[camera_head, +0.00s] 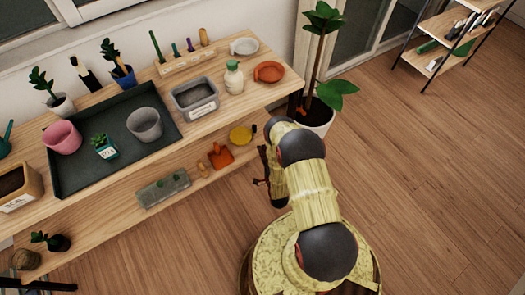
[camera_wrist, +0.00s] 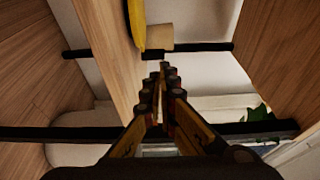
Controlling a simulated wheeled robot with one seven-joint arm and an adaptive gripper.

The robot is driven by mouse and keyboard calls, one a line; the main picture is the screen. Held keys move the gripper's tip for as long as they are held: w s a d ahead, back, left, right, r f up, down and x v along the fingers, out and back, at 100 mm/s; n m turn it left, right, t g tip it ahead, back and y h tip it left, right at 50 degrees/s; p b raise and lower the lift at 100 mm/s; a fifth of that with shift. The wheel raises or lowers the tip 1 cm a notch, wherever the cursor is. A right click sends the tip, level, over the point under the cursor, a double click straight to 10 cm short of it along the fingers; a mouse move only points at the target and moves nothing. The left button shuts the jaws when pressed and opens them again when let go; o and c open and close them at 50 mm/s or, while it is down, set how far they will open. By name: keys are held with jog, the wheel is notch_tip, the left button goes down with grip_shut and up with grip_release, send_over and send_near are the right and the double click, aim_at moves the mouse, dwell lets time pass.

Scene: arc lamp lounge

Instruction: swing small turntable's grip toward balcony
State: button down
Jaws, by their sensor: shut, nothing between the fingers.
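A small yellow disc (camera_head: 241,136), which looks like the small turntable, lies on the lower shelf near its right end. A small knob (camera_head: 254,128) shows at its right edge, perhaps the grip. In the wrist view a yellow curved edge (camera_wrist: 137,22) shows at the top, with a pale wooden block (camera_wrist: 159,37) beside it. My gripper (camera_wrist: 163,70) is shut and empty, its fingertips just short of the block; I cannot tell whether they touch. In the head view my gripper (camera_head: 265,165) is partly hidden by my arm, beside the shelf's right end.
An orange dustpan-like scoop (camera_head: 220,156) and a grey tray (camera_head: 163,188) lie on the same shelf. The upper bench top (camera_head: 215,122) overhangs it. A potted plant (camera_head: 318,112) stands beyond my arm, near glass doors (camera_head: 362,35).

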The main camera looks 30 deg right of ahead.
jog(key=b, duration=0.3)
send_near(255, 128)
jog(key=x, duration=0.5)
jog(key=shift+w+f, duration=0.15)
jog(key=shift+f, duration=0.2)
jog(key=shift+b+x, duration=0.4)
jog(key=shift+x, duration=0.35)
jog(key=shift+d+r, duration=0.1)
jog(key=shift+r, duration=0.05)
jog(key=shift+x, duration=0.85)
